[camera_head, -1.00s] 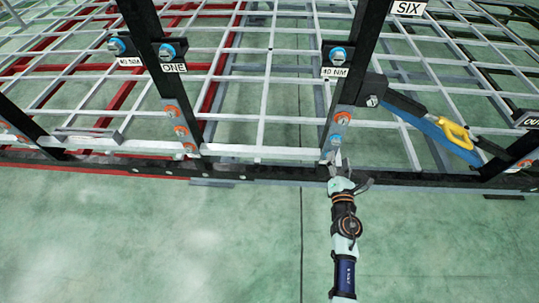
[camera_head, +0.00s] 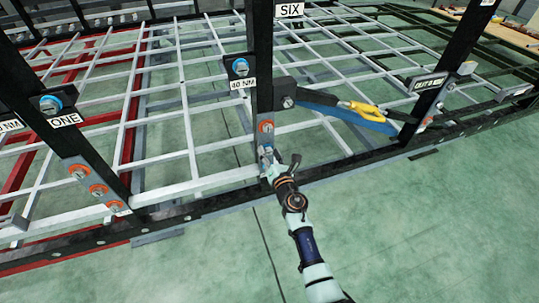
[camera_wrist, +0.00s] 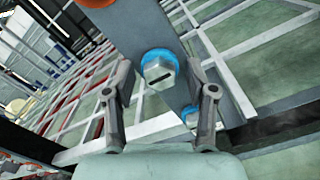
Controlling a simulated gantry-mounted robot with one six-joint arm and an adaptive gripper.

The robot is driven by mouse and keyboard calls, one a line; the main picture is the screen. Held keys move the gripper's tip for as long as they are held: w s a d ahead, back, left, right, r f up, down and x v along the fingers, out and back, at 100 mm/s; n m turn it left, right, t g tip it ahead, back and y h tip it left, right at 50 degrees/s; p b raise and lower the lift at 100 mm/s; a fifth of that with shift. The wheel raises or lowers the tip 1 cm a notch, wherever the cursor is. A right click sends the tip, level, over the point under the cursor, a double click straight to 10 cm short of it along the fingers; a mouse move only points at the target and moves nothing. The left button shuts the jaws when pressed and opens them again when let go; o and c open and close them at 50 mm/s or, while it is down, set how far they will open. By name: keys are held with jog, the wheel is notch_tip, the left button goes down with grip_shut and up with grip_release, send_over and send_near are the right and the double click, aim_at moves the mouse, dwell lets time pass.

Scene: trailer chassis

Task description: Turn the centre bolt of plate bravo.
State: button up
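A grey plate (camera_head: 268,138) is on the post marked SIX, low near the dark beam; no "bravo" label is readable. In the wrist view the plate (camera_wrist: 140,22) carries an orange-ringed bolt (camera_wrist: 95,2) at the top edge, a blue-ringed bolt (camera_wrist: 158,68) in the middle and another blue-ringed bolt (camera_wrist: 190,115) below. The middle bolt has a grey hex head with a dark slot. My gripper (camera_wrist: 160,72) is open, its fingers on either side of the middle bolt; contact cannot be told. In the head view my gripper (camera_head: 268,166) partly hides the plate's lower end.
A bar with a yellow handle (camera_head: 362,111) and a blue strip (camera_head: 352,130) run right from the SIX post. Another plate (camera_head: 92,180) with orange-ringed bolts is on the ONE post at left. The dark beam (camera_head: 205,205) runs below; green floor (camera_head: 160,275) in front is clear.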

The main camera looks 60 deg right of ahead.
grip_shut()
